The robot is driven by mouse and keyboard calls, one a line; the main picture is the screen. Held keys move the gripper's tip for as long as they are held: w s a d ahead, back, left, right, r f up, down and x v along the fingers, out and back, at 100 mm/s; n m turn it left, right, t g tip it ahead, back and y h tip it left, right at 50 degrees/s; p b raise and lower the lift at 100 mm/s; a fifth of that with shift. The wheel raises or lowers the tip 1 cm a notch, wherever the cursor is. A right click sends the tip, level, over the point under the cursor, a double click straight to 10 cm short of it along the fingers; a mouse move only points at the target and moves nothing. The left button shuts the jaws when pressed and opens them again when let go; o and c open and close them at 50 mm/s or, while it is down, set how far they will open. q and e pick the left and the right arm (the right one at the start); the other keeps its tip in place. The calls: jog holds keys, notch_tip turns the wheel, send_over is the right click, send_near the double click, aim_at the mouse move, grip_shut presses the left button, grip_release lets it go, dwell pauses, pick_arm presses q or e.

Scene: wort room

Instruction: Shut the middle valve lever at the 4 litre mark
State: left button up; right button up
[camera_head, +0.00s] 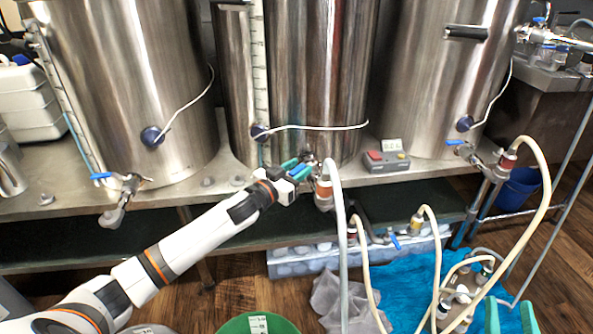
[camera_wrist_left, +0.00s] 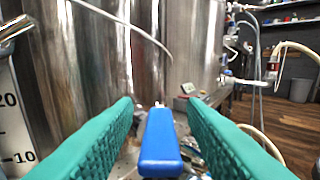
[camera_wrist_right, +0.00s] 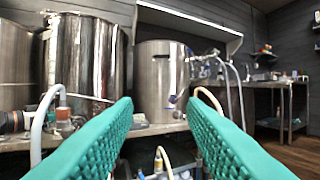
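The middle steel kettle (camera_head: 318,70) stands on the bench with a pale sight scale (camera_head: 259,60) on its front; its small marks and liquid level are not readable in the head view. In the left wrist view part of a scale (camera_wrist_left: 14,120) shows 20 and 10. The blue middle valve lever (camera_wrist_left: 160,145) lies between my left gripper's green fingers (camera_wrist_left: 160,105), with gaps visible on both sides. My left gripper (camera_head: 297,168) is open at the middle valve. My right gripper (camera_head: 511,318) is open and empty at the lower right, also seen in its wrist view (camera_wrist_right: 160,108).
A pale hose (camera_head: 336,230) drops from the middle valve, close to my left gripper. A small digital scale (camera_head: 387,156) sits right of it. Left kettle (camera_head: 125,70) and right kettle (camera_head: 440,80) flank it. More hoses and a green bucket (camera_head: 258,324) stand below.

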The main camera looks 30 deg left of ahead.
pick_arm(q)
grip_shut()
